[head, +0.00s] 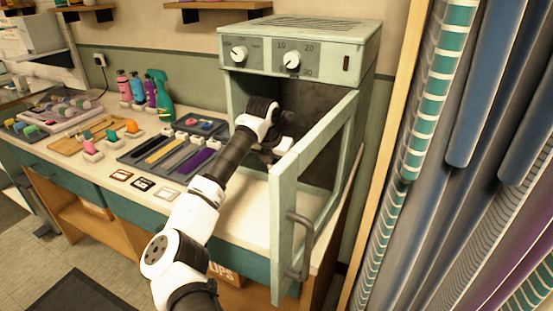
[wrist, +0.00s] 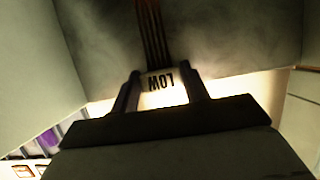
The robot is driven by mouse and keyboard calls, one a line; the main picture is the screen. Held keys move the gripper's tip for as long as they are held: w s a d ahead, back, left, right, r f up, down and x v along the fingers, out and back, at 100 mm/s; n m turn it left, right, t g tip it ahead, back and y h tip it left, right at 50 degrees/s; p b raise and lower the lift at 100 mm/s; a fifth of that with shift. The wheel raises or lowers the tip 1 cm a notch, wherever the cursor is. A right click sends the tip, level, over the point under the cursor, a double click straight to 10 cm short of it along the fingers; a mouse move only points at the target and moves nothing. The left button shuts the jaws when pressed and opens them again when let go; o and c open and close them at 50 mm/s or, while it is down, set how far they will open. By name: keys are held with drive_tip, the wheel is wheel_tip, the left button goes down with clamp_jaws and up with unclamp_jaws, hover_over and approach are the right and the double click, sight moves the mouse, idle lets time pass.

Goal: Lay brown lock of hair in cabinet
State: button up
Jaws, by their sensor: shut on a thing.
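The pale green cabinet (head: 330,62) stands at the back right of the counter with its door (head: 284,225) swung open toward me. My gripper (head: 282,150) is at the cabinet's opening, partly inside it. In the wrist view my gripper (wrist: 161,88) is shut on the white tag, marked LOW, of the brown lock of hair (wrist: 152,32). The brown strands run up from the tag, away from the fingers, against the grey cabinet interior. In the head view the brown lock cannot be made out behind my wrist and fingers.
The open door stands close right of my arm. A dark tray (head: 150,166) with other locks, including a purple one (head: 197,160), lies to the left. Several small cards (head: 142,184) lie in front of it. Hanging rolls (head: 480,70) fill the right side.

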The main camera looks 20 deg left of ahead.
drive_tip(key=shift+f, duration=0.2)
drive_tip(key=o, duration=1.1)
drive_tip(key=shift+r, duration=0.15)
drive_tip(key=b+v, duration=0.2)
drive_tip(key=v, duration=0.5)
drive_tip(key=shift+s+r, duration=0.1)
drive_tip(key=shift+r, duration=0.2)
